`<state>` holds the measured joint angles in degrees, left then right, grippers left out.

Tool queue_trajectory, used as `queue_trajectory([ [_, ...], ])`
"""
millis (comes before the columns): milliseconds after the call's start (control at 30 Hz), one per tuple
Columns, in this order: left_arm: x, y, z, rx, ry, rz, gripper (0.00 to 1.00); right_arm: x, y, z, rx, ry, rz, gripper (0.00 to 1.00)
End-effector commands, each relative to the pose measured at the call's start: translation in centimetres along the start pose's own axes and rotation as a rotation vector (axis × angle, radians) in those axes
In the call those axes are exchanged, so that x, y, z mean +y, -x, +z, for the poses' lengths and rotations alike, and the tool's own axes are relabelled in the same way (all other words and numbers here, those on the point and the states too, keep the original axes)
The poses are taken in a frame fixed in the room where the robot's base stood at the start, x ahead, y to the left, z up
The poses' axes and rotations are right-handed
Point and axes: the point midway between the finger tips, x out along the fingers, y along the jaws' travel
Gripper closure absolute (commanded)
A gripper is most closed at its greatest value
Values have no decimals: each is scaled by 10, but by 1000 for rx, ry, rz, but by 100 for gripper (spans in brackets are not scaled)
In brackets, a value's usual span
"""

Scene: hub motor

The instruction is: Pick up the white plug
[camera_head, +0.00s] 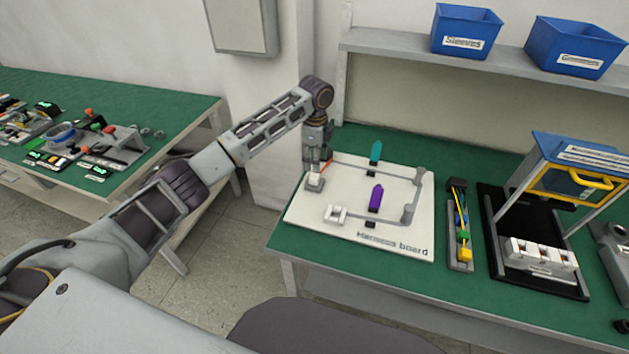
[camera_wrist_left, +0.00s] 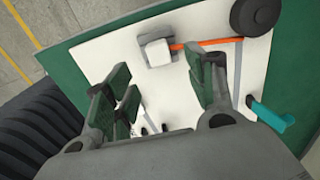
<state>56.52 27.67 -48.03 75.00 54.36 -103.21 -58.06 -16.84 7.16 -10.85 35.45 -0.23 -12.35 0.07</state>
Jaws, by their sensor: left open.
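A white plug (camera_head: 315,181) sits near the left edge of the white harness board (camera_head: 386,245). In the left wrist view the white plug (camera_wrist_left: 158,52) rests against a grey holder, with an orange wire running right from it. My left gripper (camera_head: 316,162) reaches in from the left and hangs over this corner of the board, just above the plug. In the left wrist view the gripper (camera_wrist_left: 165,92) is open, with green-padded fingers and nothing between them; the plug shows beyond the fingertips. My right gripper is not in view.
A second white connector (camera_head: 336,214), a purple piece (camera_head: 376,198), a teal piece (camera_head: 376,152) and grey posts (camera_head: 408,213) stand on the board. A tray of coloured parts (camera_head: 460,225) and a black-based fixture (camera_head: 540,285) stand to the right. Blue bins (camera_head: 466,30) sit on a shelf behind.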

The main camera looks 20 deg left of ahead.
Motion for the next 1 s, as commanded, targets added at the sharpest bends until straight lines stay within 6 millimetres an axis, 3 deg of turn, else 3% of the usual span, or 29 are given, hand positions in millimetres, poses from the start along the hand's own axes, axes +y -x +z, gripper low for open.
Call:
queue_trajectory([
  [233, 0, -26, 0, 0, 1, 2, 45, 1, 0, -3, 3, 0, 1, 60],
  [600, 0, -30, 0, 0, 1, 0, 45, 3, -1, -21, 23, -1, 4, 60],
  [767, 0, -33, 0, 0, 1, 1, 45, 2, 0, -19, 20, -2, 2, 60],
  [1000, 2, -55, 3, 0, 2, 3, 45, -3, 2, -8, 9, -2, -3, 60],
])
